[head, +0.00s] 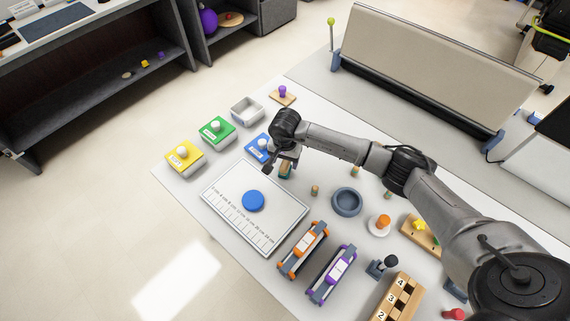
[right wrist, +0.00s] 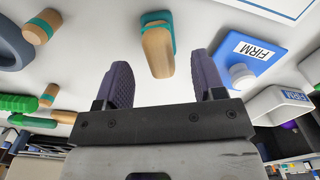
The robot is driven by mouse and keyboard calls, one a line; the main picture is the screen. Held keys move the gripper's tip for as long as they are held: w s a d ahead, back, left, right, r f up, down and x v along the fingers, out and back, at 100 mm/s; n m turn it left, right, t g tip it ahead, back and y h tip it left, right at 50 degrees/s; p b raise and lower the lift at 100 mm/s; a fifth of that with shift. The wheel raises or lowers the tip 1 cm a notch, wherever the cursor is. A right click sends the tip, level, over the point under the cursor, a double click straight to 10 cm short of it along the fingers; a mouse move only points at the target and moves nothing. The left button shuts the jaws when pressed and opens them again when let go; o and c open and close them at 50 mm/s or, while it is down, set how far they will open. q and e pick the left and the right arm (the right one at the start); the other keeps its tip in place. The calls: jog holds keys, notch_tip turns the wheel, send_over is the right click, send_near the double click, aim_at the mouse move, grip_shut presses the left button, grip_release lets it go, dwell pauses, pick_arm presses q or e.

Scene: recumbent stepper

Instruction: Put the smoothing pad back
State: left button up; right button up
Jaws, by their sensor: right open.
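My right gripper (head: 287,165) is open, with two purple fingers, also in the right wrist view (right wrist: 163,85). A wooden piece with a teal band (right wrist: 157,50) stands in the gap ahead of the fingertips, apart from both. In the head view this piece (head: 285,172) is partly hidden by the gripper. I cannot tell whether it is the smoothing pad. A small wooden board with a purple knob (head: 282,95) lies at the table's back. A blue disc (head: 253,200) lies on the white ruled board (head: 222,193). My left gripper is not in view.
Yellow (head: 184,158) and green (head: 217,132) lidded tubs and an open tub (head: 247,111) line the left edge. A grey-blue ring dish (head: 347,202) and orange (head: 303,249) and purple (head: 331,275) rollers stand to the right.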

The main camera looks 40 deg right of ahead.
aim_at(285, 163)
notch_tip(285, 163, up, 8)
jog(key=shift+p, duration=0.4)
